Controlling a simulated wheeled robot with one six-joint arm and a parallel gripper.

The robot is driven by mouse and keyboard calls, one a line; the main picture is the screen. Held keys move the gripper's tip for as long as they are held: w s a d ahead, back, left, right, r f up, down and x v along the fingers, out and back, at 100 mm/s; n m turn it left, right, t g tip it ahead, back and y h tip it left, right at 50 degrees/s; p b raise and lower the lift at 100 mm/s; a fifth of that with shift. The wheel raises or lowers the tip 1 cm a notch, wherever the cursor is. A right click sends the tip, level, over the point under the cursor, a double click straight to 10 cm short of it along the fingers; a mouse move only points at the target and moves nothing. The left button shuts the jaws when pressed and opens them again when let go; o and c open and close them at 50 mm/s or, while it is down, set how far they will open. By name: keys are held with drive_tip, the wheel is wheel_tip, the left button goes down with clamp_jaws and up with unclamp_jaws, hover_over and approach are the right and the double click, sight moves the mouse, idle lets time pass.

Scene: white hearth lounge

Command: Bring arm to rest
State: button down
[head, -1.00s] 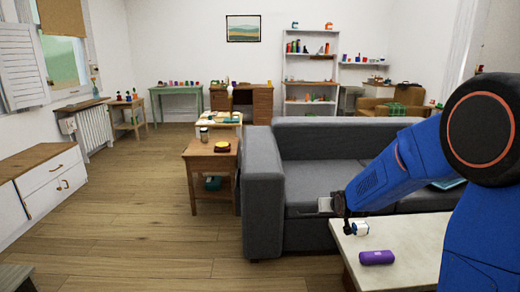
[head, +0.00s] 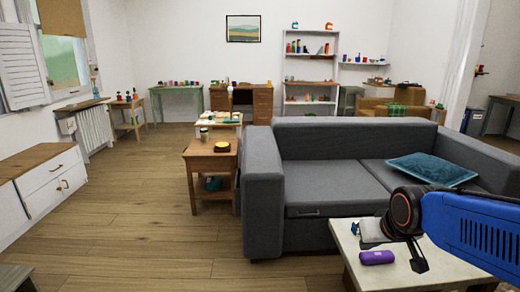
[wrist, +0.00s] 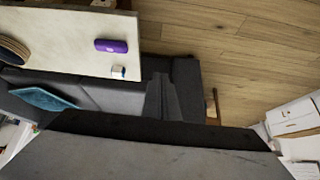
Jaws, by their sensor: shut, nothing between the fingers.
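My arm reaches in from the right edge of the head view, with its dark wrist ring in front of the sofa's right part. My gripper (head: 371,232) shows as a small grey shape left of the wrist, in front of the pale table (head: 430,268) in the picture. In the wrist view my gripper (wrist: 161,88) is a dark, narrow wedge with its fingers together and nothing held. Part of it is hidden by the grey body across the bottom of that view.
A purple object (head: 377,257) and a small white-and-blue object (wrist: 118,72) rest on the pale table. The grey sofa (head: 264,190) stands behind it, with a teal cushion (head: 432,169). A small wooden table (head: 199,165) stands left of the sofa. Wooden floor (head: 130,220) lies open at left.

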drive_tip(key=s+f+g, duration=0.1)
drive_tip(key=s+g, duration=0.1)
drive_tip(key=s, duration=1.4)
drive_tip(key=shift+s+d, duration=0.3)
drive_tip(key=shift+s, duration=0.05)
